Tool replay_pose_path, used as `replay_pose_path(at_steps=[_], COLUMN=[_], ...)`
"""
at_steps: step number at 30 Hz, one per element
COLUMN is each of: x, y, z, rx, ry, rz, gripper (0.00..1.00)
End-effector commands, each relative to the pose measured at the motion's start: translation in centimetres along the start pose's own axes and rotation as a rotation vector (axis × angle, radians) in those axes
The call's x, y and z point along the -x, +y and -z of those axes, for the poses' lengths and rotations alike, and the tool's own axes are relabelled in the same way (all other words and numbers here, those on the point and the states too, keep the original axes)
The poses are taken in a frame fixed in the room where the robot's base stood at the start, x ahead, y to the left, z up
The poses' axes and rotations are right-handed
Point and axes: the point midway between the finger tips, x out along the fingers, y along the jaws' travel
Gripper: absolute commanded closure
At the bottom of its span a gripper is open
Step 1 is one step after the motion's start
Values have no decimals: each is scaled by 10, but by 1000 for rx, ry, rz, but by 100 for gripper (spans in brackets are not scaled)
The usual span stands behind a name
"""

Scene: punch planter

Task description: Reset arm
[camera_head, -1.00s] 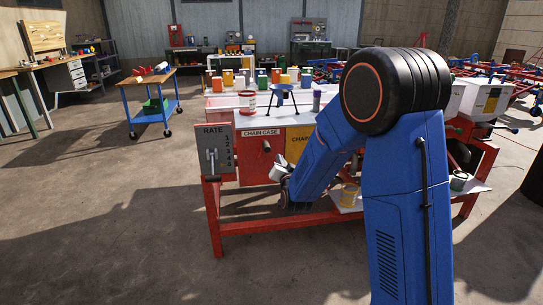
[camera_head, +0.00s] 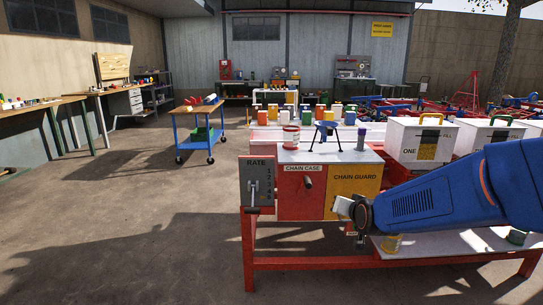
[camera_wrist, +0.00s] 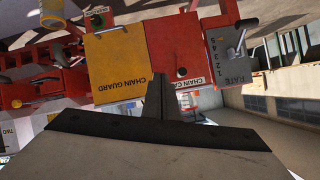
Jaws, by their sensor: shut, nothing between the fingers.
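My gripper (camera_head: 342,207) is at the end of my blue arm, in front of the yellow chain guard panel (camera_head: 354,190) in the head view. In the wrist view my gripper (camera_wrist: 158,88) shows as dark fingers closed together with nothing between them. Their tips overlap the picture between the yellow chain guard panel (camera_wrist: 117,65) and the red chain case (camera_wrist: 178,50). The wrist view is upside down. I cannot tell how far the fingers are from the panels.
A grey rate plate with a lever (camera_head: 257,183) is left of the red chain case (camera_head: 302,190). White hopper boxes (camera_head: 418,140) stand at right, behind my arm. A blue cart (camera_head: 199,135) stands at left; floor between is clear.

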Motion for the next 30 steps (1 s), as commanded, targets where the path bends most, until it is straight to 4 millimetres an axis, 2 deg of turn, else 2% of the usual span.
replay_pose_path(at_steps=[1, 14, 24, 30], x=[16, 145, 256, 310], y=[3, 37, 69, 86], z=[-2, -54, -113, -145], rx=[14, 141, 234, 273], ry=[-24, -296, -513, -623], rz=[-6, -78, -137, -165], gripper=[100, 100, 100, 100])
